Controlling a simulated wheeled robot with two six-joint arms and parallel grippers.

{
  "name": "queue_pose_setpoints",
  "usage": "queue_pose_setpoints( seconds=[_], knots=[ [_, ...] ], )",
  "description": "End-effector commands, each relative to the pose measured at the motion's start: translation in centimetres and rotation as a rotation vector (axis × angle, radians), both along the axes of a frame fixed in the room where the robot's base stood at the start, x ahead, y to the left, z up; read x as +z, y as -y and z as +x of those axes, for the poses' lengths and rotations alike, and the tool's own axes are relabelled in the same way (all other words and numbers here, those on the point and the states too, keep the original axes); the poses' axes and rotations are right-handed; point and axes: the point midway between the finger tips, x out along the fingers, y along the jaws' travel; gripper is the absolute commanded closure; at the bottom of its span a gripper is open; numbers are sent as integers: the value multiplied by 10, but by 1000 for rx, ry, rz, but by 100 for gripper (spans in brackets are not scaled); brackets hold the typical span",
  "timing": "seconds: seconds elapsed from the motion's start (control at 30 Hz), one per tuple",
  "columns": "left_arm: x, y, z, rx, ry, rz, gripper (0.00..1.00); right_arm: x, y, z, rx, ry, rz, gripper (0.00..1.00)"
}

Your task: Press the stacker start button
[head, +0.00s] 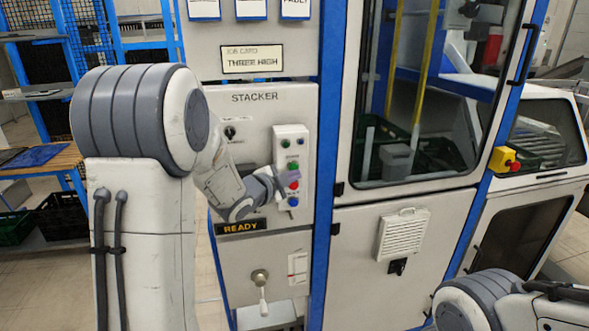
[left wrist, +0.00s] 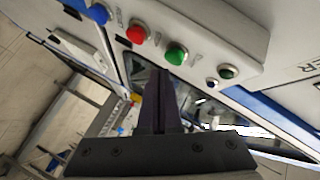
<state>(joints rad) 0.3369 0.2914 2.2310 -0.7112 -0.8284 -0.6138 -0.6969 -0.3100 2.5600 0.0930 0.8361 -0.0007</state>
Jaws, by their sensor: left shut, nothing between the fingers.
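The stacker panel (head: 244,133) carries a pale button box (head: 304,153) on its right side. The box holds a green button (head: 292,166), a red button (head: 294,185), a blue button (head: 293,202) and two small items at its top. My left gripper (head: 294,174) is shut and empty, its fingers in front of the box between the green and red buttons. In the left wrist view the fingertips (left wrist: 160,72) lie just beside the green button (left wrist: 176,54); contact cannot be told. The red button (left wrist: 136,35) is farther left. Button labels are unreadable. My right gripper is out of view.
A black selector knob (head: 230,132) sits left of the box, and a READY sign (head: 241,227) below. A lever (head: 262,287) sticks out lower down. A blue frame post (head: 327,120) and a glazed door stand to the right, with a red emergency stop (head: 513,166).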

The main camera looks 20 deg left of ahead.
Motion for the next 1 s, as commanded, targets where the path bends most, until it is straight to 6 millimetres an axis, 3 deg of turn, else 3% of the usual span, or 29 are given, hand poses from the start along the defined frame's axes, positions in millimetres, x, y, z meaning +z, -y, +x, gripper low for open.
queue_pose_setpoints(
  seconds=[1.0],
  knots=[
    [0, -5, 7, 0, 0, 0, 100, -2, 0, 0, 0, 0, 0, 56]
  ],
)
